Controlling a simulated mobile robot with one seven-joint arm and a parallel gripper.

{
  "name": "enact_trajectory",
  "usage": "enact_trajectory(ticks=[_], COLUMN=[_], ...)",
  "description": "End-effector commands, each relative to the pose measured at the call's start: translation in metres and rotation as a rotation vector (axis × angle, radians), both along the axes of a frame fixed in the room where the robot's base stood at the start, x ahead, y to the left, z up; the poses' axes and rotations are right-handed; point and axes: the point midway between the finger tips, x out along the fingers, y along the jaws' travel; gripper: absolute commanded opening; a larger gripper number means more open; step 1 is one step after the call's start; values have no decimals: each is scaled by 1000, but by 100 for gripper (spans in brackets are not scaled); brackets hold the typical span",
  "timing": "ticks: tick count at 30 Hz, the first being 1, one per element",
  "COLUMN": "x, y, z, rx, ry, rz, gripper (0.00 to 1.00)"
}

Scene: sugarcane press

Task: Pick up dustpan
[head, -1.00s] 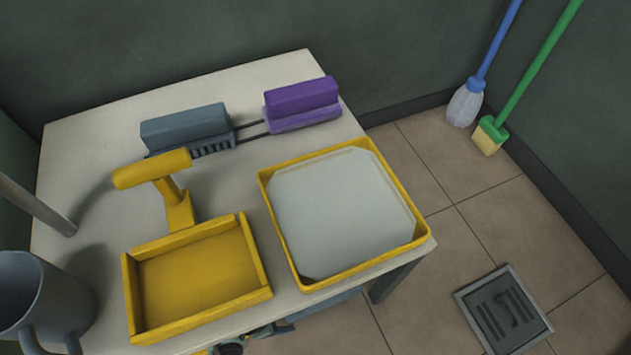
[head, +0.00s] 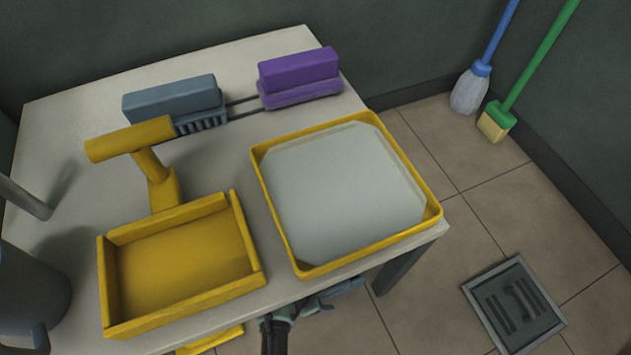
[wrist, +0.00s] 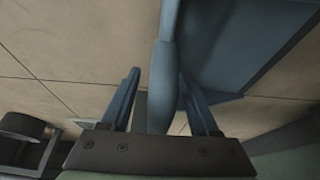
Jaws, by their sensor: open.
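In the wrist view, a blue-grey thing with a broad flat body (wrist: 235,40) and a long rounded handle-like part (wrist: 162,85) looks like a dustpan. My gripper (wrist: 159,74) is open, with one finger on each side of the handle-like part; I cannot tell whether either touches it. In the head view, part of a blue thing (head: 345,288) shows below the table's front edge, beside my arm. Most of it is hidden by the table. A yellow pan with a raised handle (head: 185,262) lies on the table, apart from my gripper.
The pale table (head: 85,110) also holds a yellow-rimmed tray (head: 435,212), a grey brush (head: 170,98), a purple brush (head: 300,75) and a dark mug-like vessel (head: 30,300). A table leg (head: 398,270) stands right of my arm. A floor drain (head: 515,305) lies farther right.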

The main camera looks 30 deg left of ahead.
Motion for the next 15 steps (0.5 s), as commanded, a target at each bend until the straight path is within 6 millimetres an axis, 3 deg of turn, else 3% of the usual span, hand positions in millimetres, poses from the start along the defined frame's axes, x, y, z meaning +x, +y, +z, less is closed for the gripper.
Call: enact_trajectory(ticks=[11,15], x=[2,2], y=[-1,-1], z=[-5,-5], rx=[1,1], ry=[-1,-1], rz=[0,0], gripper=[62,36])
